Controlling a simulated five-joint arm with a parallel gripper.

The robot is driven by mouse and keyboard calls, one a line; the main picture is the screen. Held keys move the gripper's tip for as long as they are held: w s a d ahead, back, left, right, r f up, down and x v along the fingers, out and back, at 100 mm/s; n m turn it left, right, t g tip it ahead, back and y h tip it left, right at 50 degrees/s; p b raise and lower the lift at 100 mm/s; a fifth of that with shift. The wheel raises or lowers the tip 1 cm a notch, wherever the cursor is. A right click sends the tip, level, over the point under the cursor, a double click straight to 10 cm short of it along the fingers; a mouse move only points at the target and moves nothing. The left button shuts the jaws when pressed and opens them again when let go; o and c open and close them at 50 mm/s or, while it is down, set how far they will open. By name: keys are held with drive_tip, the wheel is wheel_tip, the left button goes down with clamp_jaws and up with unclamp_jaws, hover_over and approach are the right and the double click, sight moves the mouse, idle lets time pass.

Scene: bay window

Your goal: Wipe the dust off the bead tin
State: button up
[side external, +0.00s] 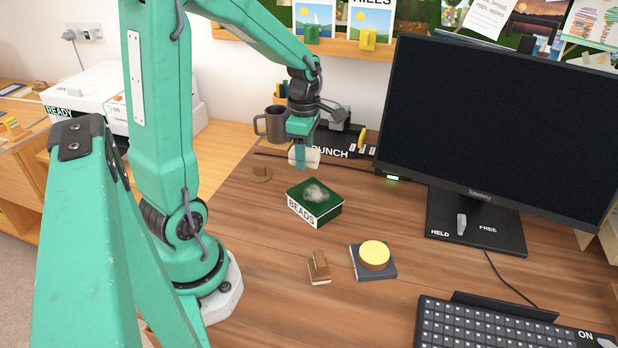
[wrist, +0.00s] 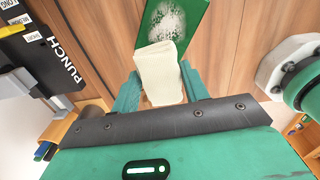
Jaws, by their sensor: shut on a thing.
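The bead tin (side external: 301,210) is a dark green box with a white "BEADS" label, standing on the wooden desk. A pale grey patch of dust (side external: 316,193) lies on its lid. In the wrist view the tin (wrist: 196,52) shows its green lid and the dust (wrist: 167,25) at the top. My gripper (side external: 301,160) is above and behind the tin, apart from it in the side view. It is shut on a folded cream cloth (wrist: 160,72), which hangs between the fingers. The cloth hides a little of the lid's near part in the wrist view.
A hole punch (side external: 335,152) and a dark mug (side external: 272,125) stand behind my gripper. A monitor (side external: 480,130) stands to the right. A yellow-topped round thing (side external: 374,255) on a dark square and a small brown block (side external: 319,267) lie in front of the tin.

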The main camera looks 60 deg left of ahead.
sight(304, 186)
drive_tip(key=shift+f, duration=3.05)
drive_tip(key=shift+w+d+f, duration=0.1)
drive_tip(key=shift+d+f, duration=0.35)
drive_tip(key=shift+f, duration=0.25)
drive_tip(key=shift+c, duration=0.4)
drive_tip(key=shift+w+d, duration=0.25)
drive_tip(key=shift+d, duration=0.85)
drive_tip(key=shift+w+d, duration=0.3)
drive_tip(key=shift+d, duration=0.8)
drive_tip(key=shift+w+d, duration=0.25)
drive_tip(key=shift+d, duration=0.85)
drive_tip(key=shift+s+a, duration=0.3)
drive_tip(key=shift+a, duration=1)
drive_tip(key=shift+s+a, duration=0.35)
drive_tip(key=shift+a, duration=0.9)
drive_tip(key=shift+s+a, duration=0.3)
drive_tip(key=shift+a, duration=1)
drive_tip(key=shift+d+r, duration=0.1)
drive_tip(key=shift+r, duration=4.05)
